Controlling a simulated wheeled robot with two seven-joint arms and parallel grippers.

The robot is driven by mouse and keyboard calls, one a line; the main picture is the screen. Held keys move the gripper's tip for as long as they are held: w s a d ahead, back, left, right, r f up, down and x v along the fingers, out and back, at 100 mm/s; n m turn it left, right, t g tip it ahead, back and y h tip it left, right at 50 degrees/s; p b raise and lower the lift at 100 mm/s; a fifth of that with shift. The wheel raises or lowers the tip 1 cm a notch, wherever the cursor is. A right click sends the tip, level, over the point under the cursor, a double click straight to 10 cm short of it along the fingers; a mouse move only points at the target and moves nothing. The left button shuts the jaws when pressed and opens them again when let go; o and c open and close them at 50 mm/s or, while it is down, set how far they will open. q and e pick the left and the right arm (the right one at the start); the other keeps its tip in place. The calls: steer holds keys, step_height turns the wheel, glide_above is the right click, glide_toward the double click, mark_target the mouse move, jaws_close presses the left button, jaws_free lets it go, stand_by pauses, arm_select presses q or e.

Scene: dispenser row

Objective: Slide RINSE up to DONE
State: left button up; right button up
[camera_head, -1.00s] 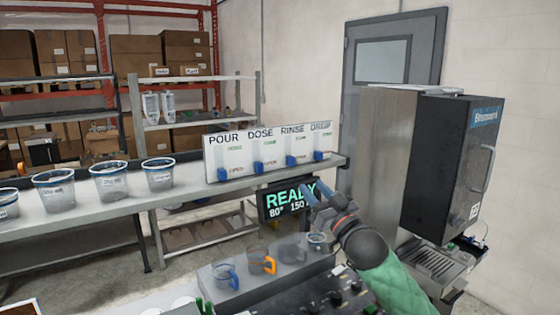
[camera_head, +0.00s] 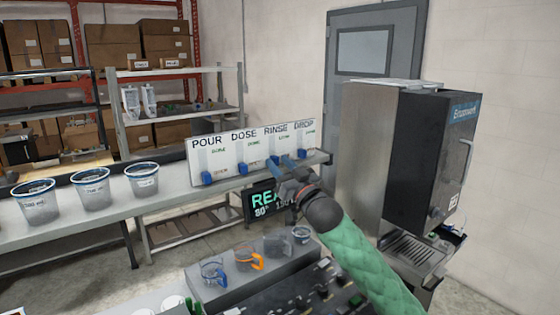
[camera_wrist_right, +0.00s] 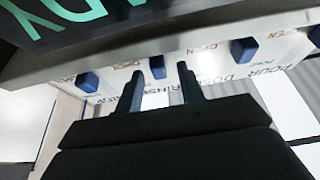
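The white board (camera_head: 226,158) carries the columns POUR, DOSE, RINSE and DROP. Each column has a blue slider near the bottom, with small green lettering above. The RINSE slider (camera_wrist_right: 157,67) shows in the wrist view between the two fingertips of my right gripper (camera_wrist_right: 160,78). That gripper is open, and I cannot tell if it touches the slider. In the head view my right gripper (camera_head: 284,163) is at the foot of the RINSE column and largely hides the slider. My left gripper is in neither view.
The DOSE slider (camera_head: 242,168) and DROP slider (camera_head: 302,154) flank RINSE closely. A READY screen (camera_head: 262,201) hangs below the shelf edge, partly behind my right arm. Labelled tubs (camera_head: 92,188) stand left of the board; mugs (camera_head: 249,259) stand below. A dark machine (camera_head: 420,165) stands right.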

steer(key=shift+w+a, duration=0.2)
steer(key=shift+d, duration=0.1)
